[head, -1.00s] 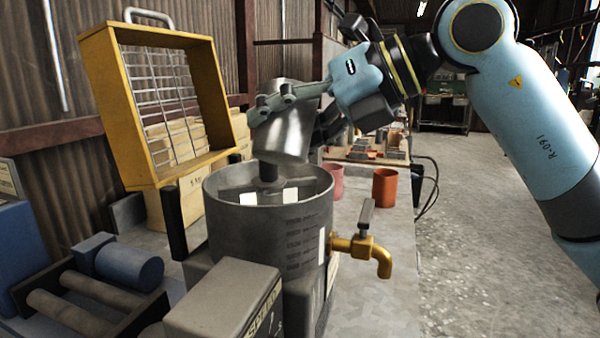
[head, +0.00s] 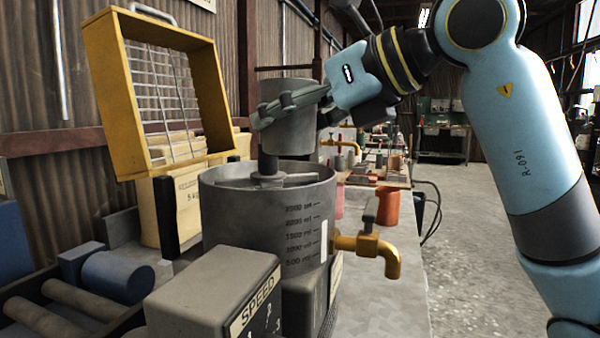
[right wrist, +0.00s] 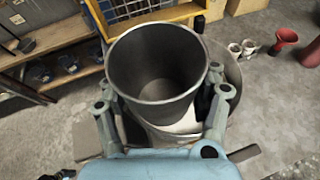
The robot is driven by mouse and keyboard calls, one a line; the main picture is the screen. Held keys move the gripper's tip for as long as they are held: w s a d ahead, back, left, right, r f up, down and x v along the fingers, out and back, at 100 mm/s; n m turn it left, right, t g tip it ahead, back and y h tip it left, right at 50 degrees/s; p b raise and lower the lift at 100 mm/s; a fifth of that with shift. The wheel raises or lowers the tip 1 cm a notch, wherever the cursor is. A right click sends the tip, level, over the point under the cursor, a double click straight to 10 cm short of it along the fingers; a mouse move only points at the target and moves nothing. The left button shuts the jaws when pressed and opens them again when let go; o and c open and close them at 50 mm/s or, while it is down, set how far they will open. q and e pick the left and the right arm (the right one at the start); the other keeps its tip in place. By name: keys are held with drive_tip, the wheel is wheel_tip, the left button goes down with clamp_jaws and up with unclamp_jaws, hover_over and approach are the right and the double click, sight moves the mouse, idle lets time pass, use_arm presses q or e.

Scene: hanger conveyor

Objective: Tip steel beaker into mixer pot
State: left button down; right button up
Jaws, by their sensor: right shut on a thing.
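The steel beaker (head: 288,135) is held roughly upright above the mixer pot (head: 255,225) in the head view. My right gripper (head: 290,106) is shut around the beaker, with one finger across its near side. In the right wrist view, the beaker (right wrist: 158,60) stands between the two fingers, mouth toward the camera. Its grey inside looks empty. The pot rim (right wrist: 232,72) shows behind and below it. The pot has a stirrer (head: 270,172), volume marks and a brass tap (head: 370,250). My left gripper is not in view.
A yellow mesh guard (head: 150,90) stands raised behind the pot at left. The grey speed box (head: 215,300) sits in front. Red-orange cups (head: 387,207) stand on the bench at right. Rollers (head: 75,305) lie at lower left.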

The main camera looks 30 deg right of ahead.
sight(289, 93)
drive_tip(key=shift+r, duration=0.15)
drive_tip(key=shift+r+p, duration=1.25)
drive_tip(key=shift+r, duration=0.2)
drive_tip(key=shift+f, duration=0.1)
